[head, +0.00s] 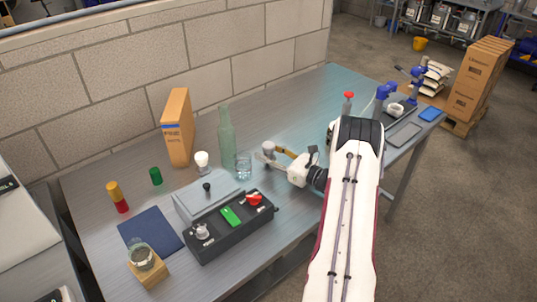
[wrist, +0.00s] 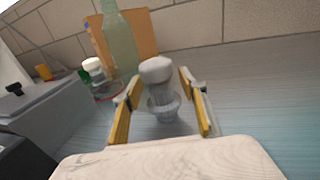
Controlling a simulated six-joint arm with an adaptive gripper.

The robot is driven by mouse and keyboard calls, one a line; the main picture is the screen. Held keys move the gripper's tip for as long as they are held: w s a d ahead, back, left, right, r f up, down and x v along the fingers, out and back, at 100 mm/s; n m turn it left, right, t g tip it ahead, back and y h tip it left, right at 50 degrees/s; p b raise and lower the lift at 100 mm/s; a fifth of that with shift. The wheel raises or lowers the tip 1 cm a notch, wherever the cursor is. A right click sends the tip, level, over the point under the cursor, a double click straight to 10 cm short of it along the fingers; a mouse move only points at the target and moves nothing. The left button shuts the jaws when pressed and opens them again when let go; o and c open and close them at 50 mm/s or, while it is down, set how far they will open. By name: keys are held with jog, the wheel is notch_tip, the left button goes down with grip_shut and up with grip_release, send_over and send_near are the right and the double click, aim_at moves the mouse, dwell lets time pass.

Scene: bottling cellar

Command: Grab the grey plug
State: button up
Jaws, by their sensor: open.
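A grey plug (wrist: 157,70) with a rounded top and a ribbed lower part stands upright between the fingers of my gripper (wrist: 161,92) in the wrist view. The fingers are open, one on each side, with no clear contact. In the head view the grey plug (head: 267,146) shows at the tip of my gripper (head: 275,155), right of the clear glass. Its lower part is partly hidden there by the gripper. Another light grey plug-like piece (head: 202,231) sits on the black tray.
A green bottle (head: 226,140), a clear glass (head: 243,165) and a white-topped piece (head: 201,160) stand left of my gripper. A grey box (head: 190,204) and a black tray (head: 228,245) are nearer the front. A cardboard box (head: 178,128) stands behind. The table (head: 290,110) behind the gripper is clear.

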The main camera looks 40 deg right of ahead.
jog(key=shift+c, duration=0.2)
grip_shut()
jog(key=shift+r, duration=0.15)
jog(key=shift+r, duration=4.9)
